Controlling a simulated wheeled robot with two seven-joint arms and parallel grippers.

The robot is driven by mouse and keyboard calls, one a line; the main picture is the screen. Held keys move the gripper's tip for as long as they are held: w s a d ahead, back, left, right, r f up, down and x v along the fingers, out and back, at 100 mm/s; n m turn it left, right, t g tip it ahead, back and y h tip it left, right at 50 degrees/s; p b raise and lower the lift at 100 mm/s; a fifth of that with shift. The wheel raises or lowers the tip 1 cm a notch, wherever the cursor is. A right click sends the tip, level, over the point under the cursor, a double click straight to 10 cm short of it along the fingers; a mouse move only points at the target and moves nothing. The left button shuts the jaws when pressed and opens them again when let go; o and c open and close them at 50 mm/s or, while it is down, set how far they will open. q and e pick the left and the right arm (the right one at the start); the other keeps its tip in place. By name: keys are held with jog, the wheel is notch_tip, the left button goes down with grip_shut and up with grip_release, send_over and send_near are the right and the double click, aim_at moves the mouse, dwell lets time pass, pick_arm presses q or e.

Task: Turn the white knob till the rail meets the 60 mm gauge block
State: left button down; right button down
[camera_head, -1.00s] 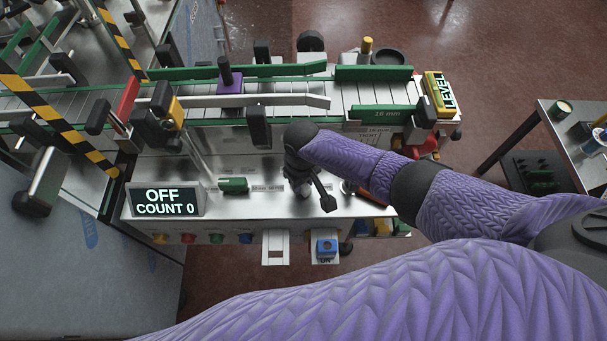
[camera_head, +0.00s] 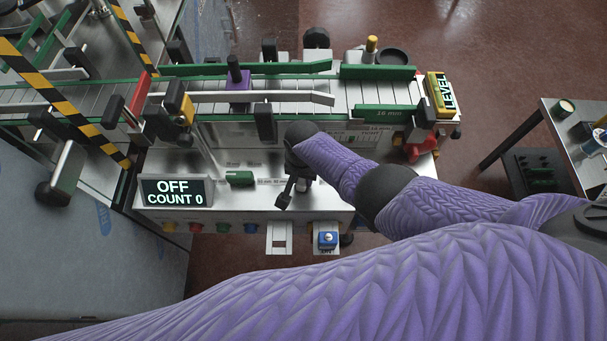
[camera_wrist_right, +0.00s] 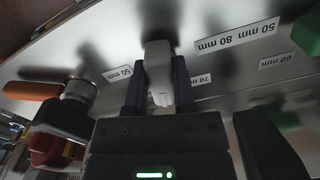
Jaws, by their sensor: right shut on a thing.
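In the right wrist view my right gripper (camera_wrist_right: 160,88) is shut on the white knob (camera_wrist_right: 158,62), one dark finger on each side of it. In the head view my right gripper (camera_head: 298,182) is over the machine's front panel, and my wrist hides the knob. A pale guide rail (camera_head: 290,98) runs along the near side of the conveyor. A purple block (camera_head: 238,92) with a black post stands on the belt, close behind this rail. I cannot read a size on it or tell whether the rail touches it. My left gripper is not in view.
Labels such as "50 mm 80 mm" (camera_wrist_right: 236,36) lie around the knob. An orange-handled part (camera_wrist_right: 32,91) is to its left in the wrist view. The display (camera_head: 176,192) reads OFF, COUNT 0. A green piece (camera_head: 239,178) sits on the panel.

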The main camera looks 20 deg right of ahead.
jog(key=shift+w+r+m, duration=0.1)
jog(key=shift+w+m, duration=0.05)
jog(key=shift+m, duration=0.65)
jog(key=shift+c, duration=2.2)
grip_release()
notch_tip(320, 180, up, 9)
jog(key=p, duration=0.7)
jog(key=shift+r, duration=0.5)
jog(key=shift+f, duration=0.1)
